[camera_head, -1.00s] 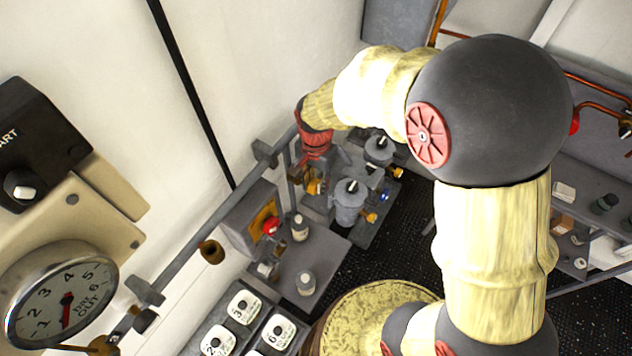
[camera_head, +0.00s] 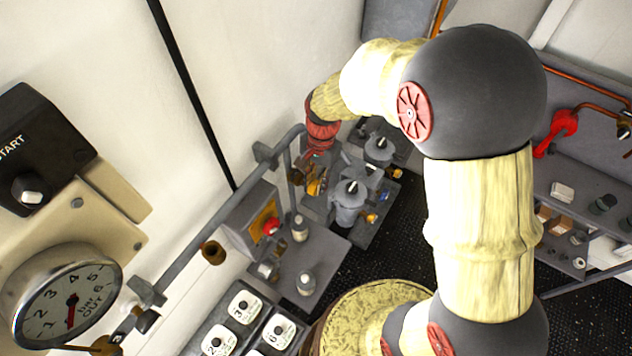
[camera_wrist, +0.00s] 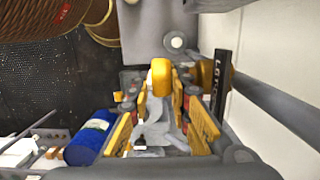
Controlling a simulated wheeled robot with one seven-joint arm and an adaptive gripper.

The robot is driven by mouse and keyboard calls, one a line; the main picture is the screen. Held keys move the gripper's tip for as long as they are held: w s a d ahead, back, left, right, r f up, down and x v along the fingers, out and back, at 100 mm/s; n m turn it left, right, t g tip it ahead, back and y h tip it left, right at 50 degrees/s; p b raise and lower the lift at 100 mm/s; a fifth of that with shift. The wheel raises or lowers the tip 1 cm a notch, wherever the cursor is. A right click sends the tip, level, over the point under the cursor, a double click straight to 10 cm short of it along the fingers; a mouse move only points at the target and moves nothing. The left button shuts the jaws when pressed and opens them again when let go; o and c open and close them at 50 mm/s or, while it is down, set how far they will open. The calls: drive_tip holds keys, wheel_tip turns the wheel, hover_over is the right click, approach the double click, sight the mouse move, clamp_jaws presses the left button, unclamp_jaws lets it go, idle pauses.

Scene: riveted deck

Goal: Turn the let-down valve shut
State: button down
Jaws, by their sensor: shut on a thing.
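My gripper (camera_wrist: 160,98) fills the middle of the wrist view, with yellow-padded fingers on both sides of a rounded brass-yellow part (camera_wrist: 161,76). I take this part to be the let-down valve's handle. The fingers are shut on it, and they hide most of the valve body. A black tag (camera_wrist: 219,80) with white letters, only partly readable, stands just right of it. In the head view my gripper (camera_head: 314,187) is small and reaches down beside the grey pipe near the wall. The valve is mostly hidden there.
A round dial gauge (camera_head: 68,302) and a black START box (camera_head: 40,150) are on the left. Grey canisters (camera_head: 350,200) stand close to my gripper. A grey pipe (camera_head: 205,240) runs along the wall. A blue cylinder (camera_wrist: 90,138) lies below left in the wrist view. Dark floor is open beyond.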

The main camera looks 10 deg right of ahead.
drive_tip(key=g+y, duration=0.1)
drive_tip(key=g+y+p, duration=0.1)
drive_tip(key=g+y, duration=0.1)
drive_tip(key=shift+w+d+f+g+y+p, duration=0.2)
drive_tip(key=shift+w+d+g+y+p, duration=0.1)
drive_tip(key=shift+g+y, duration=0.1)
drive_tip(key=g+y, duration=0.3)
drive_tip(key=shift+f, duration=0.3)
drive_tip(key=g+y, duration=0.1)
drive_tip(key=g+y+b, duration=0.1)
drive_tip(key=shift+f+g+y, duration=0.25)
drive_tip(key=shift+g+y, duration=0.05)
drive_tip(key=shift+g+y+b, duration=1.05)
drive_tip(key=shift+g+y, duration=0.05)
drive_tip(key=c, duration=1.9)
unclamp_jaws()
